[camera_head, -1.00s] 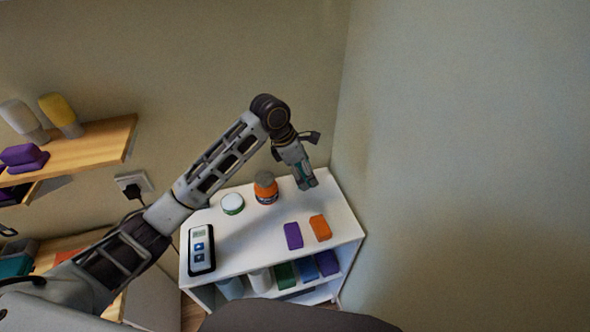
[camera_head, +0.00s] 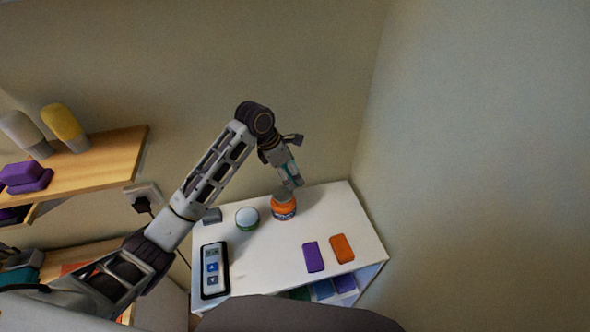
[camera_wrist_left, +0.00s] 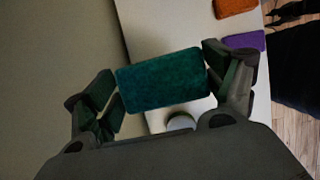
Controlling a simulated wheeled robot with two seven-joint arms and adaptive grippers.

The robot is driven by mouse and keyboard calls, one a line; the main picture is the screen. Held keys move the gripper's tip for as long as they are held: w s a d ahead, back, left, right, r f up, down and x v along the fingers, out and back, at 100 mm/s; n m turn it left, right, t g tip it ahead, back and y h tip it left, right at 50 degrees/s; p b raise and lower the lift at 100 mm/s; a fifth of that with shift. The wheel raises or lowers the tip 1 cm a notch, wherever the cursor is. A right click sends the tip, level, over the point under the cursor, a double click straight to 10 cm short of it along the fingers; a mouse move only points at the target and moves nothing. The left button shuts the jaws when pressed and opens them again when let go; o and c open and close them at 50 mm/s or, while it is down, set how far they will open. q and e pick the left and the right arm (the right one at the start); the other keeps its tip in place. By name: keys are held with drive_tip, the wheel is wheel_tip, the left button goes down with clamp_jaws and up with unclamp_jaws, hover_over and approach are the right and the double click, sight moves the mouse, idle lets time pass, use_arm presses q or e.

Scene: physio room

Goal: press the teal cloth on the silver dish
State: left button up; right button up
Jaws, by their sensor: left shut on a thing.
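My left gripper (camera_head: 291,180) hangs over the back of the white shelf top, close to the orange jar. It is shut on the teal cloth (camera_wrist_left: 163,80), a thick flat block held between the two fingers in the wrist view. In the head view only a bit of teal (camera_head: 289,170) shows between the fingers. A small grey object (camera_head: 211,215), perhaps the silver dish, stands at the back left of the top, partly beside my arm. The cloth is apart from it, to its right and higher. My right gripper is not in view.
On the white shelf top (camera_head: 330,205) stand an orange jar (camera_head: 284,209), a white-lidded jar (camera_head: 247,217), a handheld device (camera_head: 214,270), a purple block (camera_head: 313,257) and an orange block (camera_head: 342,248). Walls close off the back and right. A wooden shelf (camera_head: 110,150) is at left.

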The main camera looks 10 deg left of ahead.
sight(285, 192)
use_arm(q)
drive_tip(key=shift+w+a+f, duration=0.2)
drive_tip(key=shift+a+f, duration=0.05)
drive_tip(key=shift+a, duration=0.4)
drive_tip(key=shift+w+a+f, duration=0.15)
drive_tip(key=shift+a+f, duration=0.05)
drive_tip(key=shift+a, duration=0.4)
drive_tip(key=shift+s+a+f, duration=0.1)
drive_tip(key=shift+s, duration=0.35)
drive_tip(key=shift+a, duration=0.1)
drive_tip(key=shift+w, duration=0.15)
drive_tip(key=shift+f, duration=0.15)
drive_tip(key=shift+f, duration=2.85)
drive_tip(key=shift+f, duration=1.05)
